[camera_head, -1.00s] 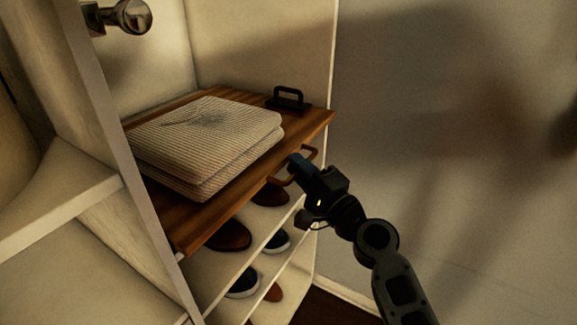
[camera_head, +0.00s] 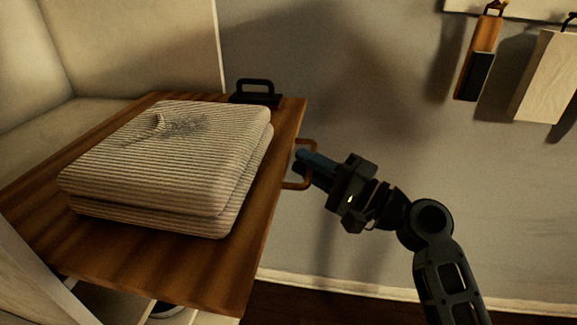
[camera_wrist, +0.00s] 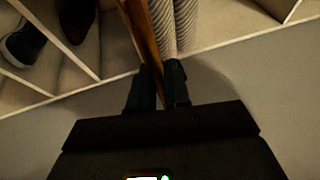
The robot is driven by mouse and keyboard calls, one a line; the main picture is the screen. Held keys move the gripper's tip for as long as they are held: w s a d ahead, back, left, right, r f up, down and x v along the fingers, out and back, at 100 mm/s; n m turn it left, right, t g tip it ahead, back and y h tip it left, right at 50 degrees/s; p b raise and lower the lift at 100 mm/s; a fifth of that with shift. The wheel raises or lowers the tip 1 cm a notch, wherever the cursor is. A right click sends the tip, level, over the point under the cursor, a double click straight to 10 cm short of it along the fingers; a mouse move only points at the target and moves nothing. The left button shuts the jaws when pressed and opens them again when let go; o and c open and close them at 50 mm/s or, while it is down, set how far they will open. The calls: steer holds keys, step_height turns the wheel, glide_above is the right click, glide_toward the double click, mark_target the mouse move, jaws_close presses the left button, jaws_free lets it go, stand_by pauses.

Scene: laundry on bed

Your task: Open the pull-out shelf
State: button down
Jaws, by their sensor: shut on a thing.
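The pull-out shelf (camera_head: 258,240) is a brown wooden board that juts out of a pale cabinet. A copper-coloured loop handle (camera_head: 311,146) is fixed to its right edge. My gripper (camera_head: 303,165) is at this handle, with its fingers shut on it. In the wrist view the fingers (camera_wrist: 158,88) sit on both sides of the board's edge (camera_wrist: 140,35); the handle itself is hard to make out there.
A folded striped blanket (camera_head: 170,160) lies on the shelf, with a black-handled object (camera_head: 255,93) at its back corner. Shoes (camera_wrist: 25,42) stand in compartments below. A grey wall (camera_head: 350,70) is behind, with hanging items (camera_head: 480,57) at upper right. A white skirting board (camera_head: 340,286) runs along the floor.

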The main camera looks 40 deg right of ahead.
steer(key=shift+s+d+f, duration=0.1)
steer(key=shift+s+d, duration=0.1)
steer(key=shift+s, duration=0.1)
steer(key=c, duration=1.2)
jaws_free()
steer(key=shift+o, duration=0.2)
steer(key=b+v, duration=0.1)
steer(key=v, duration=0.6)
steer(key=shift+s, duration=0.35)
steer(key=shift+f, duration=0.1)
